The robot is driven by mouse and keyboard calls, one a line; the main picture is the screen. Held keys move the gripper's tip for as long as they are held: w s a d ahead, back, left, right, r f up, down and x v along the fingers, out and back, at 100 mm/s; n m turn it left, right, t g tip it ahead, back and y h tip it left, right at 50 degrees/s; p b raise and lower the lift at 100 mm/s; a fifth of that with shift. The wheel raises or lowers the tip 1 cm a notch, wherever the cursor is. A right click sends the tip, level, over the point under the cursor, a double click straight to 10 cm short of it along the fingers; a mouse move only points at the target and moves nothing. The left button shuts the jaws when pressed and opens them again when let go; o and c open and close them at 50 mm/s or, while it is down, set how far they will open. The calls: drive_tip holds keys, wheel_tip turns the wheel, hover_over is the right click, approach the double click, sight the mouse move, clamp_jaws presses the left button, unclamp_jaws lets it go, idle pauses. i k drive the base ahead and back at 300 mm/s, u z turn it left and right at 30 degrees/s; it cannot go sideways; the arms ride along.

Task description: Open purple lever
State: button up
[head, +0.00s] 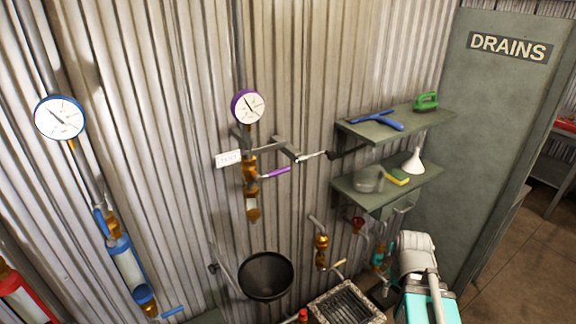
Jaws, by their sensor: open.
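The purple lever (279,171) sticks out to the right and slightly up from a brass valve (250,172) on a vertical pipe at the middle of the corrugated wall. It lies roughly crosswise to the pipe. A purple-rimmed gauge (248,106) sits above the valve, and a sight glass with brass ends (252,206) hangs below it. Nothing touches the lever. I cannot make out my gripper in the head view.
A pipe arm with a pale rod (312,156) sits close right of the lever. Two shelves (425,122) hold tools and a funnel (413,162). A white and teal body (418,262) stands lower right.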

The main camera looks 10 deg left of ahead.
sight(279, 172)
drive_tip(key=u, duration=0.35)
drive_tip(key=i, duration=0.75)
drive_tip(key=u, duration=0.05)
drive_tip(key=k, duration=0.7)
drive_tip(key=u, duration=0.45)
